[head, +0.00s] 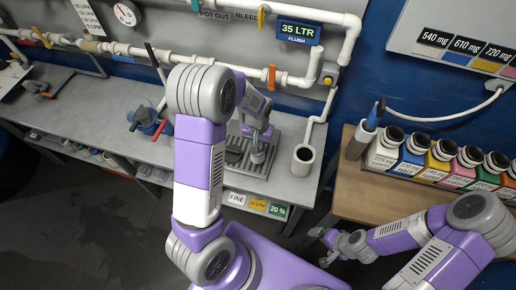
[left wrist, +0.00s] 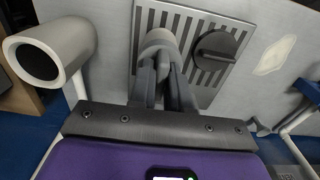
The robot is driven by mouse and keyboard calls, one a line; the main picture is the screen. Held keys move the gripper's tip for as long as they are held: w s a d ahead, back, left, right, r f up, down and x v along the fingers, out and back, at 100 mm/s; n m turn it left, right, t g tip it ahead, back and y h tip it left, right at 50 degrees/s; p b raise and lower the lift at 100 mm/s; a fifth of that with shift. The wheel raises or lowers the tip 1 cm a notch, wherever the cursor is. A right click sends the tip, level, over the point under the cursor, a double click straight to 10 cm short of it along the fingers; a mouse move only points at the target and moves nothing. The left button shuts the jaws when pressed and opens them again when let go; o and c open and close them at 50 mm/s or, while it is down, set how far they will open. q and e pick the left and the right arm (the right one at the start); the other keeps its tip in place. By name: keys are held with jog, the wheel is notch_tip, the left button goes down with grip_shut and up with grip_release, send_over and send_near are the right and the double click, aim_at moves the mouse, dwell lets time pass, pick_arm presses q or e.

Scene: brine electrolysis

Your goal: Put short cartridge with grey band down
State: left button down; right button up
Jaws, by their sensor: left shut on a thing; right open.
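My left gripper (head: 260,134) is over the slatted drain plate (head: 248,170) on the bench. It is shut on a short pale grey cylinder, the short cartridge (head: 258,156). In the left wrist view the fingers (left wrist: 165,82) close around the cartridge (left wrist: 157,41), whose end shows above them against the slatted plate (left wrist: 190,20). Its grey band cannot be made out, and I cannot tell whether it touches the plate. My right gripper (head: 333,238) is open and empty, low at the right, away from the plate.
A dark round knob-like part (left wrist: 214,53) sits on the plate beside the cartridge. A white open cup-like pipe (head: 303,158) stands right of the plate. A blue-and-red valve (head: 150,122) is at the left. Several coloured bottles (head: 438,160) line the wooden table at the right.

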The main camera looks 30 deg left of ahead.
pick_arm(q)
notch_tip(320, 180, down, 3)
jog(key=shift+r, duration=0.2)
jog(key=shift+f, duration=0.35)
jog(key=shift+f+b, duration=0.15)
jog(key=shift+b, duration=0.15)
jog(key=c, duration=1.1)
grip_release()
